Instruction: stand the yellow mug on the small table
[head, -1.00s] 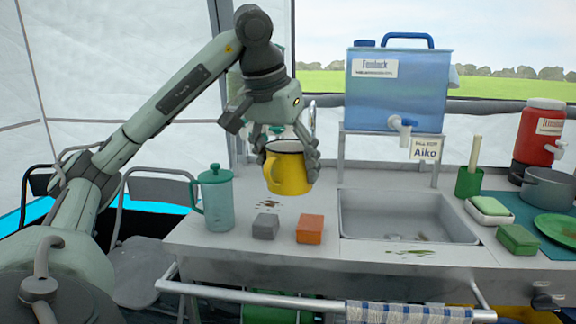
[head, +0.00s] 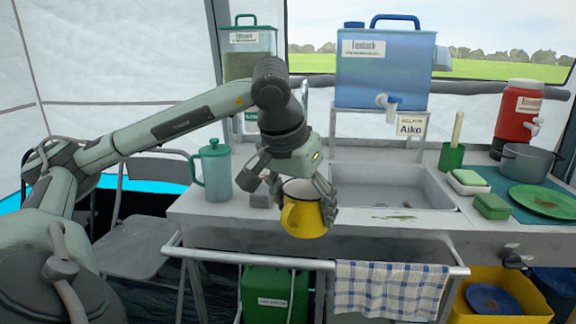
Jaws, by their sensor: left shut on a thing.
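The yellow mug (head: 303,217) has a white inside and a handle on its left side. My left gripper (head: 302,196) is shut on it from behind and above, with fingers at both sides of the mug. The mug is roughly upright, in front of the counter's front edge in the picture, above the rail. I cannot make out a small table in this view. My right gripper is not in view.
A folding chair (head: 135,245) stands left.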

